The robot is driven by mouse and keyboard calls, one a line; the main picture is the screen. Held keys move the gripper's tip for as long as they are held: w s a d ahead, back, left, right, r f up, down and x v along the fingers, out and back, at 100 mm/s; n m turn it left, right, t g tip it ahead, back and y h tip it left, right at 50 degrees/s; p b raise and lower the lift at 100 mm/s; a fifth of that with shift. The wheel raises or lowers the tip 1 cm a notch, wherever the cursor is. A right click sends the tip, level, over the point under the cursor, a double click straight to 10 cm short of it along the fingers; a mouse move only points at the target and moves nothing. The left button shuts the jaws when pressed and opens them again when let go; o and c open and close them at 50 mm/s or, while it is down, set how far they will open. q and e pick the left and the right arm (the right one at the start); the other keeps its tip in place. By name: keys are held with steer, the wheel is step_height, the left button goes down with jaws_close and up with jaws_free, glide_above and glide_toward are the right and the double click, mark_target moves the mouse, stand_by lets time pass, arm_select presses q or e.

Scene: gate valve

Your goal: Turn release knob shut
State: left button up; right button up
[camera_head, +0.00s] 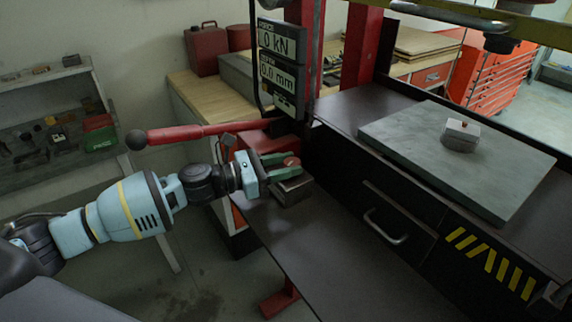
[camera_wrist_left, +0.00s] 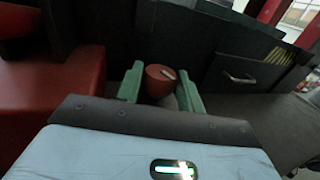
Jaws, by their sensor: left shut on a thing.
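The release knob (camera_head: 291,162) is a small round red knob low on the press, just below the digital readout. In the left wrist view the red knob (camera_wrist_left: 160,80) sits between the two green fingers and bears a pale mark on its face. My left gripper (camera_head: 284,166) reaches it from the left and is shut on it. The left wrist view shows the gripper (camera_wrist_left: 161,90) with a finger on each side of the knob. My right gripper does not show in either view.
A long red lever (camera_head: 190,134) extends left above my left arm. A small metal block (camera_head: 292,190) lies just below the gripper. A display (camera_head: 278,62) reads 0 kN and 0.0 mm. A grey plate (camera_head: 450,150) with a metal piece (camera_head: 460,136) is at right.

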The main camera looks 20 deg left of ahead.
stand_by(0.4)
arm_select(q)
steer(key=o, duration=1)
steer(key=b+v, duration=0.1)
steer(key=v, duration=0.5)
steer(key=shift+s+a+f, duration=0.1)
steer(key=shift+a+f, duration=0.1)
steer(key=shift+s+a+r, duration=0.2)
steer(key=shift+s+a, duration=0.2)
steer(key=shift+a, duration=0.15)
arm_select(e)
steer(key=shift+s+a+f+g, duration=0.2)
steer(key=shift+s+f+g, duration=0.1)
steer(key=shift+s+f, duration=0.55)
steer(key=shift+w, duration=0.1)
